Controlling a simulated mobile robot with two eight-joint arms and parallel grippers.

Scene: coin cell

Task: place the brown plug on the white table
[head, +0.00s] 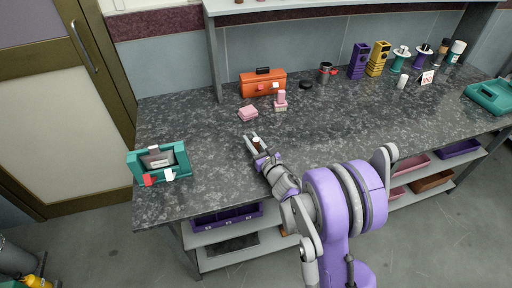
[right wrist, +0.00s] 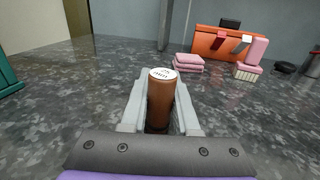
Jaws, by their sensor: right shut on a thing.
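The brown plug (right wrist: 159,103) is an upright brown cylinder with a white, printed top. It stands between the two pale fingers of my right gripper (right wrist: 161,92), which is shut on it. In the head view the plug (head: 257,142) is small, at the end of my right arm, over the left-middle part of the worktop. The worktop (head: 215,185) looks dark grey and speckled, not white; no white table shows. I cannot tell whether the plug's bottom touches it, as the gripper hides its lower end. My left gripper is not in view.
A teal device (head: 135,170) stands at the left. Pink blocks (head: 248,113) and an orange box (head: 262,84) are behind the gripper. Purple and yellow holders (head: 359,62) and several spools line the back right. The worktop around the gripper is clear.

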